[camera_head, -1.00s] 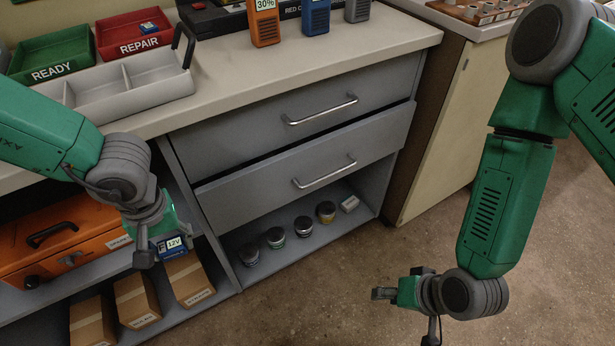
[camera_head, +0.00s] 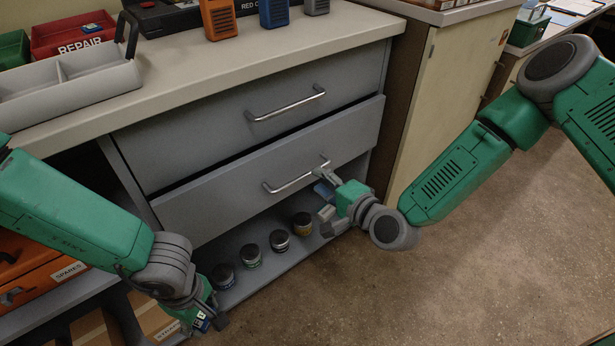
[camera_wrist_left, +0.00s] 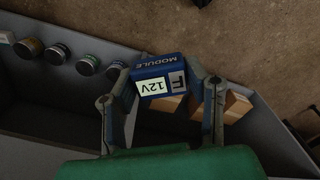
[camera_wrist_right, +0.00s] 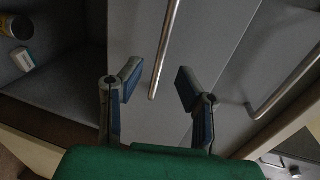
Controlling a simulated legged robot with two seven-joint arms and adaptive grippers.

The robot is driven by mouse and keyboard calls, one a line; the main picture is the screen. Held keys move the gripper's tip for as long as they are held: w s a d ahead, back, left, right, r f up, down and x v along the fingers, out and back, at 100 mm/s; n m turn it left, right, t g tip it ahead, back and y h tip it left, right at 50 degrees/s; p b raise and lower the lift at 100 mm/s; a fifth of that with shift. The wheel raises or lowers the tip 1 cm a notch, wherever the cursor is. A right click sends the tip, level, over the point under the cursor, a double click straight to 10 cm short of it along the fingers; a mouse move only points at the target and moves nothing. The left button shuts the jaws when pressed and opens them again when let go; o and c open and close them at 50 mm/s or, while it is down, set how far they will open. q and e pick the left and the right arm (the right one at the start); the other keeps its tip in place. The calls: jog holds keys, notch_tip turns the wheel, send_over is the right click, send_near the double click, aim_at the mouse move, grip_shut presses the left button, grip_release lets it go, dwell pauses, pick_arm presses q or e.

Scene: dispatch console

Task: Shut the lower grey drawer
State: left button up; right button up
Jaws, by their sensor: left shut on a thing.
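The lower grey drawer (camera_head: 215,204) stands out a little from the cabinet, with a dark gap along its top edge. Its metal bar handle (camera_head: 290,182) faces me. My right gripper (camera_head: 324,196) is open and empty close to the drawer front, by the handle's right end. In the right wrist view, the handle (camera_wrist_right: 165,45) ends between the open fingers (camera_wrist_right: 158,82); I cannot tell whether they touch it. My left gripper (camera_head: 208,317) is low at the left, shut on a blue 12V module (camera_wrist_left: 162,76).
The upper grey drawer (camera_head: 210,131) is above, with its own handle (camera_head: 287,106). Several jars (camera_head: 250,255) stand on the open shelf (camera_head: 283,267) below. A grey divided tray (camera_head: 85,88) and radios are on the worktop (camera_head: 200,60). The floor at right is clear.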

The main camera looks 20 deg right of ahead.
aim_at(309, 173)
jog(key=x, duration=0.2)
jog(key=b+x, duration=0.1)
jog(key=x, duration=0.1)
jog(key=shift+w+d+f, duration=0.1)
jog(key=shift+w+f, duration=0.05)
jog(key=shift+w, duration=0.25)
grip_shut()
